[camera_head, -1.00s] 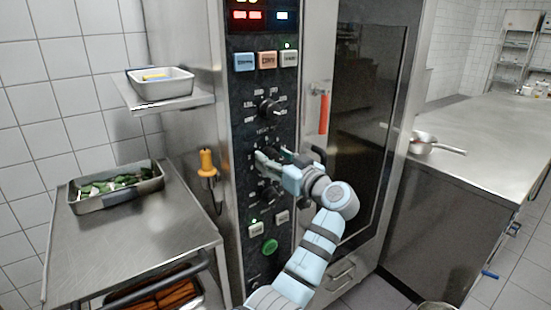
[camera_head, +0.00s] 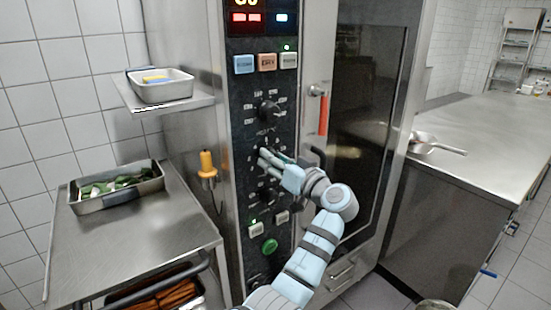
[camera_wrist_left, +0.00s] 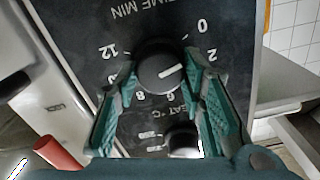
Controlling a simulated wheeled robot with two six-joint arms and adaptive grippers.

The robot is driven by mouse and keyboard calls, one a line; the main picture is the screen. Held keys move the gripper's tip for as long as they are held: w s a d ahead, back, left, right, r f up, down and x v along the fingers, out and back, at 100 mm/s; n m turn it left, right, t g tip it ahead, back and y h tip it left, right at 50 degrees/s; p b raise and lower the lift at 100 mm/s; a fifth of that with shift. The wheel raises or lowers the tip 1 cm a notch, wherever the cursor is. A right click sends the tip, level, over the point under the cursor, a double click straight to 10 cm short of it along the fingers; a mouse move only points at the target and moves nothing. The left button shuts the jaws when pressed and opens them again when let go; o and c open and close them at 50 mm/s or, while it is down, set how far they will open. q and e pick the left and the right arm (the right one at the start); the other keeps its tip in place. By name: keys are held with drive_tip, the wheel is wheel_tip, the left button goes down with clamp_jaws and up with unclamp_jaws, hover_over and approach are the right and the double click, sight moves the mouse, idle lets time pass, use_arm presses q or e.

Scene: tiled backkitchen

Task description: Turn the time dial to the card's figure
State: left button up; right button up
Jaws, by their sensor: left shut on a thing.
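The time dial (camera_wrist_left: 155,62) is a round black knob under the lettering TIME MIN in the left wrist view, which shows the panel upside down. Its white mark points about at the 2. The figures 0, 2, 6, 8 and 12 show around it; others are hidden by the fingers. My left gripper (camera_wrist_left: 161,72) is shut on the time dial, one finger on each side. In the head view, my left gripper (camera_head: 263,157) is at the middle of the oven's dark control panel (camera_head: 240,130) and mostly hides the dial. I see no card. My right gripper is out of view.
Other knobs sit above (camera_head: 269,110) and below the gripper. The oven door has a red handle (camera_head: 323,114) right of the panel. An orange-handled probe (camera_head: 207,163) hangs left. A steel cart (camera_head: 140,235) with a tray stands left; a counter (camera_head: 490,150) with a pan stands right.

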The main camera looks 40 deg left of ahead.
use_arm(q)
drive_tip(key=shift+f+m+p, duration=0.2)
drive_tip(key=shift+m+p, duration=3.5)
drive_tip(key=shift+m, duration=3.5)
drive_tip(key=shift+f+m+p, duration=0.2)
drive_tip(key=shift+m+p, duration=3.5)
drive_tip(key=shift+m, duration=3.5)
drive_tip(key=o, duration=1.1)
